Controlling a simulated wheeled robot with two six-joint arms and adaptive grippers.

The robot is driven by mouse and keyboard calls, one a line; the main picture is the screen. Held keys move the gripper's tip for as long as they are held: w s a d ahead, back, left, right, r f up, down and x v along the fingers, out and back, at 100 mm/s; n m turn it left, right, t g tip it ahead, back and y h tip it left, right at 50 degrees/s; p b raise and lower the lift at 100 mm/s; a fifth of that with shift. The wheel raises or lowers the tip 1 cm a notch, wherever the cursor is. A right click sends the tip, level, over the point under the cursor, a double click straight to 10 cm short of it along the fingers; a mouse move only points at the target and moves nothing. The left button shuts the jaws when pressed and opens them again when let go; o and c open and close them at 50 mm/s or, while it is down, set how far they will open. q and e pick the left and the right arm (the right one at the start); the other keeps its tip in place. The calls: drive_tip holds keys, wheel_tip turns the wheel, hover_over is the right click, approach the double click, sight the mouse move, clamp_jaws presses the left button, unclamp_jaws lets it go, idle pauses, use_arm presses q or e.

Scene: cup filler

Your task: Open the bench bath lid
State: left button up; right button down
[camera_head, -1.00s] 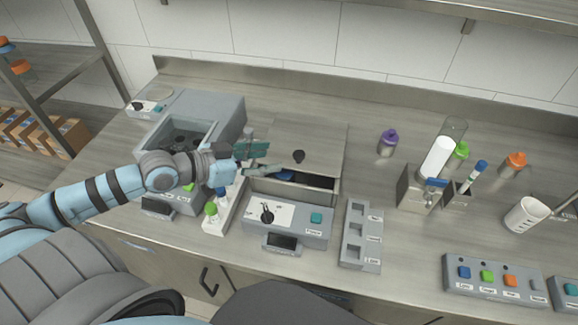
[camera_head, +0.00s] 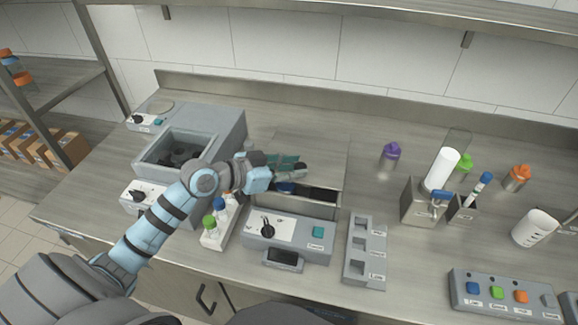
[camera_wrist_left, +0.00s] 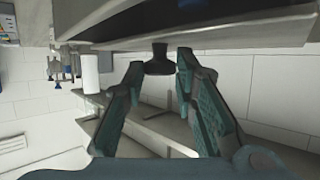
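The bench bath (camera_head: 293,207) stands at the middle of the bench. Its flat grey lid (camera_head: 322,152) covers the rear part, and a dark gap with something blue inside shows along the front. My left gripper (camera_head: 303,167) is over the lid at its knob. In the left wrist view the black knob (camera_wrist_left: 159,60) sits between the fingertips of the open left gripper (camera_wrist_left: 160,66), with visible space on both sides. The knob is hidden by the gripper in the head view. My right gripper is not in view.
A dial-and-button panel (camera_head: 288,240) fronts the bath. A second open bath (camera_head: 177,152) stands left, with a white rack of capped bottles (camera_head: 217,226) between. A grey slotted holder (camera_head: 366,250) and a purple-capped bottle (camera_head: 391,155) are right. Bare bench lies behind.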

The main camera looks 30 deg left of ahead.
sight(298, 152)
use_arm(q)
clamp_jaws()
drive_tip(key=shift+w+b, duration=0.3)
drive_tip(key=w+b, duration=0.1)
drive_tip(key=w, duration=0.1)
drive_tip(key=w+a+b, duration=0.1)
drive_tip(key=w+b, duration=0.1)
drive_tip(key=w, duration=0.1)
drive_tip(key=shift+a+f, duration=0.15)
drive_tip(key=o, duration=0.7)
unclamp_jaws()
drive_tip(key=shift+o, duration=1.2)
